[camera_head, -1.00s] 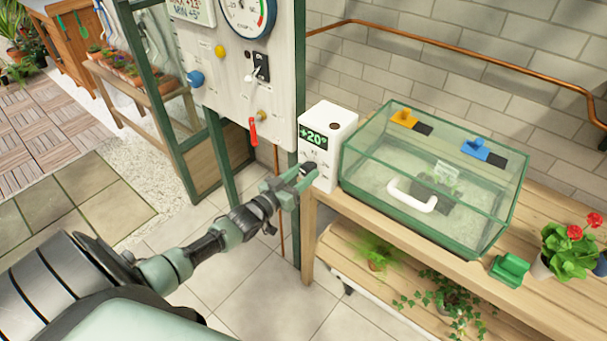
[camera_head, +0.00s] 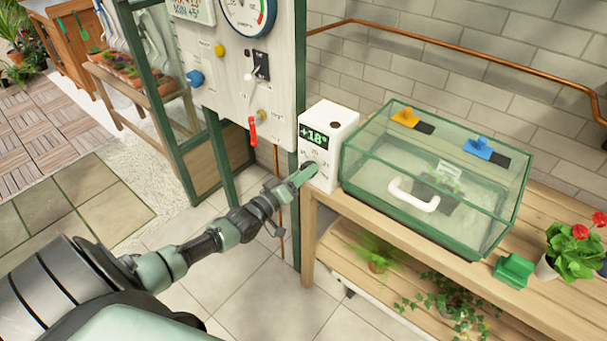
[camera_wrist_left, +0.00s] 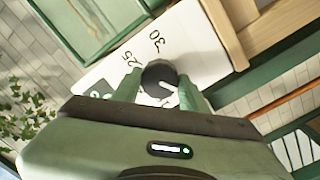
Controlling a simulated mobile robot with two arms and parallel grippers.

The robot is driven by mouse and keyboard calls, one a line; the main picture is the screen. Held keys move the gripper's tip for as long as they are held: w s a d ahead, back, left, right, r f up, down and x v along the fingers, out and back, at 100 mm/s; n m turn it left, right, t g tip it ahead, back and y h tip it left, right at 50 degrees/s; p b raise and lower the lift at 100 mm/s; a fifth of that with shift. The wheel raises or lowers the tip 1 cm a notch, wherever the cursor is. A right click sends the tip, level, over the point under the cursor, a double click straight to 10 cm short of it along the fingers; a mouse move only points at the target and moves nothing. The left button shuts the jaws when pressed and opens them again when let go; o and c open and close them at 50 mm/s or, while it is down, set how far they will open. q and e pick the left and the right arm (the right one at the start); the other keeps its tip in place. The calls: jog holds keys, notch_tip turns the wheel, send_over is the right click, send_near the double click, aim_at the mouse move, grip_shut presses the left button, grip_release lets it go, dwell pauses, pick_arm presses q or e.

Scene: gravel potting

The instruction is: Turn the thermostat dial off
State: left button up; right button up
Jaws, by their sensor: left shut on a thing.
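The thermostat (camera_head: 337,122) is a white box at the left end of the wooden bench, and its display (camera_head: 313,136) reads +18°. Its dark round dial (camera_wrist_left: 158,76) has a white pointer mark and shows between my fingers in the left wrist view, with the numbers 25 and 30 printed near it. My left gripper (camera_head: 307,174) reaches the thermostat's front from the left and is shut on the dial; its green fingers (camera_wrist_left: 165,88) sit on both sides of the dial. In the head view the fingers mostly hide the dial. My right gripper is not in view.
A glass propagator box (camera_head: 433,178) with a white handle stands right of the thermostat. A panel (camera_head: 225,70) with a gauge, switch and red lever stands left. A green block (camera_head: 513,270) and red-flowered plant (camera_head: 573,250) are at the bench's right.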

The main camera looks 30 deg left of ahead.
pick_arm(q)
jog(key=shift+f, duration=0.1)
dwell(0.3)
jog(key=o, duration=1.4)
jog(key=shift+s, duration=0.1)
jog(key=s, duration=0.7)
jog(key=shift+s+a+b, duration=0.3)
jog(key=shift+a, duration=0.1)
